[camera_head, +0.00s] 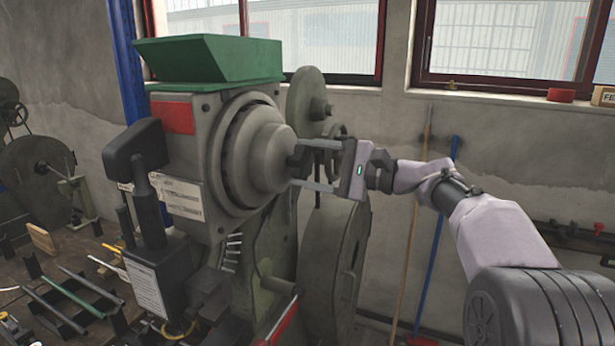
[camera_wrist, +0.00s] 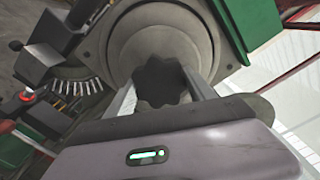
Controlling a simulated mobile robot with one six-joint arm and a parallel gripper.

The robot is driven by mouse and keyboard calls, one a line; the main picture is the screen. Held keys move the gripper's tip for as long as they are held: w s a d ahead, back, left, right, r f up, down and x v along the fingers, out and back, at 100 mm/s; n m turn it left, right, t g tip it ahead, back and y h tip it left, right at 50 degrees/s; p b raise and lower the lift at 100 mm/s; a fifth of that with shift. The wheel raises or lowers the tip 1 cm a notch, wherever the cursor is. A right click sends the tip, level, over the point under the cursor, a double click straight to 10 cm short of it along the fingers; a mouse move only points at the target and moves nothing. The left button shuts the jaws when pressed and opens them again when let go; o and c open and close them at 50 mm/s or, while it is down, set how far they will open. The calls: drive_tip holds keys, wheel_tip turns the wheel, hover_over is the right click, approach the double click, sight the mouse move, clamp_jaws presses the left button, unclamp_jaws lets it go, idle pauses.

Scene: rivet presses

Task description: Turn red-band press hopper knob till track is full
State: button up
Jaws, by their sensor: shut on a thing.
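The press (camera_head: 200,130) with a red band (camera_head: 172,117) and a green hopper (camera_head: 210,60) stands left of centre. Its round hopper drum (camera_head: 262,155) faces right, with a dark lobed knob (camera_wrist: 160,82) at its centre, seen in the wrist view. My gripper (camera_head: 303,166) is shut on the knob, one finger on each side; the fingers partly hide it in the head view. Rivets stand in a row on the curved track (camera_wrist: 72,86) in the wrist view, and part of the row (camera_head: 231,250) shows below the drum. I cannot tell whether the track is full.
A large grey wheel (camera_head: 335,265) stands behind and below my gripper. A bench with rods (camera_head: 75,300) lies at lower left. A broom with a blue handle (camera_head: 437,230) leans on the wall. A red-tipped button (camera_wrist: 27,95) shows left in the wrist view.

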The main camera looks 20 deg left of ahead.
drive_tip(key=n+b, duration=0.1)
drive_tip(key=n, duration=0.1)
drive_tip(key=n+b, duration=0.3)
drive_tip(key=shift+f+n, duration=0.25)
drive_tip(key=shift+n, duration=0.05)
drive_tip(key=n+b, duration=0.3)
drive_tip(key=n, duration=0.2)
drive_tip(key=shift+r, duration=0.2)
drive_tip(key=shift+n, duration=0.4)
drive_tip(key=o, duration=1.4)
drive_tip(key=d, duration=0.5)
drive_tip(key=s+d+p, duration=0.1)
drive_tip(key=d, duration=1.1)
drive_tip(key=shift+s+d, duration=0.2)
